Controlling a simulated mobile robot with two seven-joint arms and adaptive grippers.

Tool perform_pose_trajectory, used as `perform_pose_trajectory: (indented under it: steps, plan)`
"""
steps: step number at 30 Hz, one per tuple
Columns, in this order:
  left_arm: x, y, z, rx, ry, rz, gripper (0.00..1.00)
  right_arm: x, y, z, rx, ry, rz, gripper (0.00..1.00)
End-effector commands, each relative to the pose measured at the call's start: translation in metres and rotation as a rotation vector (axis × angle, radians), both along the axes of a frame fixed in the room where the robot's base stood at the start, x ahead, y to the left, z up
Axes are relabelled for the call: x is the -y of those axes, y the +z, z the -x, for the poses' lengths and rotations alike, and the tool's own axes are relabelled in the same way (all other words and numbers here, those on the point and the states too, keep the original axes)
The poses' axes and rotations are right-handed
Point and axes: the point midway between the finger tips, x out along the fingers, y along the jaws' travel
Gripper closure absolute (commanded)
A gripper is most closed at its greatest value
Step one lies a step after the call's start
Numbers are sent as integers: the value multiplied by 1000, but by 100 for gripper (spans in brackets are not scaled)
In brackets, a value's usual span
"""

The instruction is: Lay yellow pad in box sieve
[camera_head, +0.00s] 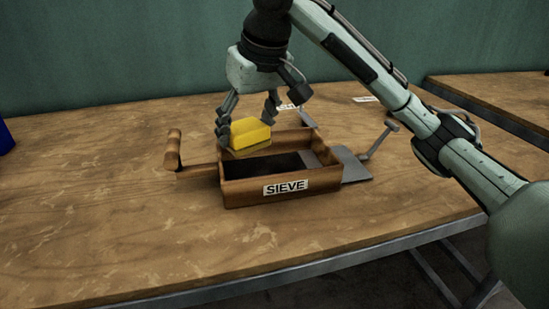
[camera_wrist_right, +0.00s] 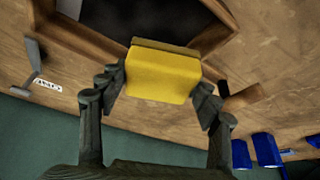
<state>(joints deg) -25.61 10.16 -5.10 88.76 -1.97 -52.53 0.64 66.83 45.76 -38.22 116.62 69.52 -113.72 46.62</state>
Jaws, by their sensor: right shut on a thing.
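The yellow pad (camera_head: 250,132) is a small block, and it also shows in the right wrist view (camera_wrist_right: 162,75). My right gripper (camera_head: 246,122) is shut on it, with a fingertip at each side. The pad is held over the back part of the box sieve (camera_head: 240,192), apparently close to its back wall. Whether it touches the wall cannot be told. The sieve is an open wooden box with a label reading SIEVE, a dark inside and a wooden handle at its left. My left gripper is not in view.
A grey metal plate (camera_head: 352,165) with an upright handle lies at the sieve's right side. Small white labels lie behind it. Blue objects (camera_wrist_right: 265,150) show in the right wrist view.

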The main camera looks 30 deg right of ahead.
Motion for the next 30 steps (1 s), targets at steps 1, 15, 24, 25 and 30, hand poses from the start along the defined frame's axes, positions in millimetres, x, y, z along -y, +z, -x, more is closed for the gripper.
perform_pose_trajectory:
  steps: [1, 15, 24, 25, 30]
  plan:
    - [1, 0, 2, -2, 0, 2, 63, 15, -8, 5, -3, -7, 5, 64]
    - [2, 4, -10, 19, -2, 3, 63, 54, -51, 18, -3, 0, 3, 64]
    - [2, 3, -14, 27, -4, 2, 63, 54, -73, 17, 2, 0, 1, 64]
    - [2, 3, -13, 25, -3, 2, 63, 53, -73, 17, 3, 0, 1, 64]
    - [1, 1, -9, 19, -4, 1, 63, 53, -74, 17, 1, 0, 1, 64]
